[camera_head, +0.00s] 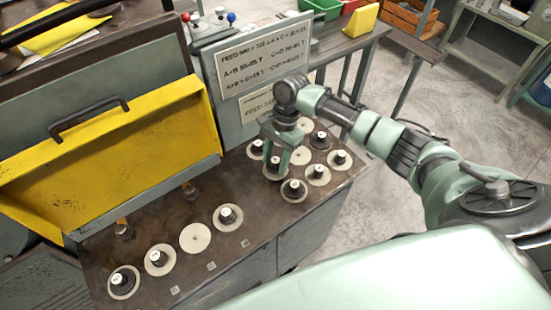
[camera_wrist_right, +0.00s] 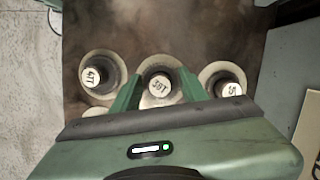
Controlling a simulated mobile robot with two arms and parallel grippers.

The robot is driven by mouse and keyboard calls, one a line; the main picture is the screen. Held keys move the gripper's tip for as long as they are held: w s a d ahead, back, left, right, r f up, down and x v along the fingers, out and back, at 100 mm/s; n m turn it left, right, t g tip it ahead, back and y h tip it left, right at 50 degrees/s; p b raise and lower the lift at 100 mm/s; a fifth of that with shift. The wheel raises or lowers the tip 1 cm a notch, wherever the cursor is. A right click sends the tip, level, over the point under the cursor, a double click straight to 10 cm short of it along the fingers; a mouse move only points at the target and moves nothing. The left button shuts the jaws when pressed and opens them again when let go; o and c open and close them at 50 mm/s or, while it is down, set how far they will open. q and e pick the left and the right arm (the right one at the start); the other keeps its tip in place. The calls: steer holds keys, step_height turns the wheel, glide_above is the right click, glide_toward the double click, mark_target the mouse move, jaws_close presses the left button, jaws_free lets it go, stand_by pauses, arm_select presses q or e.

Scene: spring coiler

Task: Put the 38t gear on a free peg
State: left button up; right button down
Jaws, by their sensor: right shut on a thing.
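The 38t gear (camera_wrist_right: 160,86), a dark hub with a white label on a pale disc, sits between the two green fingers in the right wrist view. My right gripper (camera_wrist_right: 158,78) is shut on its hub. In the head view my right gripper (camera_head: 276,153) points down over the gear cluster, with the gear's pale disc (camera_head: 274,174) low between the fingers. I cannot tell whether the gear touches the table. Two bare-looking brownish pegs (camera_head: 123,230) (camera_head: 190,189) stand on the left part of the table. My left gripper is not in view.
Other gears stand close around the gripper, including a 41T gear (camera_wrist_right: 92,76) and another labelled gear (camera_wrist_right: 230,88). Several discs, one flat without a hub (camera_head: 195,238), line the table's front. A yellow cover (camera_head: 110,150) stands behind the pegs; a sign (camera_head: 262,58) rises behind the cluster.

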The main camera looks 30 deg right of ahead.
steer(key=shift+p, duration=0.3)
stand_by(0.5)
steer(key=shift+f, duration=0.55)
stand_by(1.0)
steer(key=c, duration=0.7)
jaws_free()
steer(key=b+v, duration=0.1)
steer(key=v, duration=0.6)
steer(key=shift+r, duration=0.45)
steer(key=shift+r+p, duration=6.35)
steer(key=shift+r, duration=0.05)
